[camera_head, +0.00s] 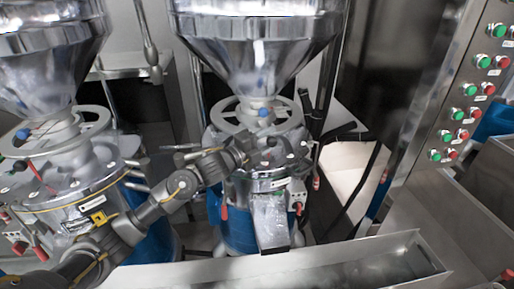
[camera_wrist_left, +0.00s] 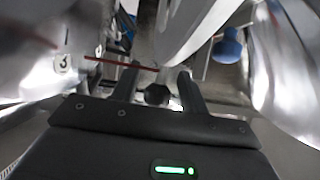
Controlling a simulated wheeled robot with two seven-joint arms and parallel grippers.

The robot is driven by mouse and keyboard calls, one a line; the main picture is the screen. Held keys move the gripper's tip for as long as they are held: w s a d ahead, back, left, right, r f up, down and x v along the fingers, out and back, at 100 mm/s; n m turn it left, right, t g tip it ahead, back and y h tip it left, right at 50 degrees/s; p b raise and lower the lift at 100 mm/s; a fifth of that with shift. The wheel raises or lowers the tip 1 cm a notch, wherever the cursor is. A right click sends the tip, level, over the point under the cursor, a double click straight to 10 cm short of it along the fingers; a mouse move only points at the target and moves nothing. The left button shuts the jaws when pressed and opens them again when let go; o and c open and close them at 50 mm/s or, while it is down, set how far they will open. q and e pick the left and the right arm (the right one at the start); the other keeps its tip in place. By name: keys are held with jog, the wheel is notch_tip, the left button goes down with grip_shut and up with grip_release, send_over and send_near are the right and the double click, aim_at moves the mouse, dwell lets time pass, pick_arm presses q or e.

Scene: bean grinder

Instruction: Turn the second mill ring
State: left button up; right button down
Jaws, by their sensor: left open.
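The second mill (camera_head: 262,180) stands in the middle of the head view, under a shiny steel funnel. Its silver ring (camera_head: 297,118) circles the neck below the funnel, with a blue knob (camera_head: 264,112) inside it. My left arm reaches in from the lower left, and my left gripper (camera_head: 248,148) is at the front of the mill's top, just below the ring's front edge. In the left wrist view the gripper (camera_wrist_left: 158,85) is open. A dark round knob (camera_wrist_left: 157,95) shows between its fingers; I cannot tell whether they touch it. A pale curved band, likely the ring (camera_wrist_left: 205,25), passes just beyond the fingertips.
A panel of green and red buttons (camera_head: 470,90) is at the right. A steel trough (camera_head: 350,270) runs along the front. A thin red rod (camera_wrist_left: 118,62) lies by the left finger.

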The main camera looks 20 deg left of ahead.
pick_arm(q)
jog(key=b+v, duration=0.2)
jog(key=v, duration=0.7)
jog(key=shift+s+d, duration=0.15)
jog(key=shift+s, duration=0.3)
jog(key=shift+r, duration=0.1)
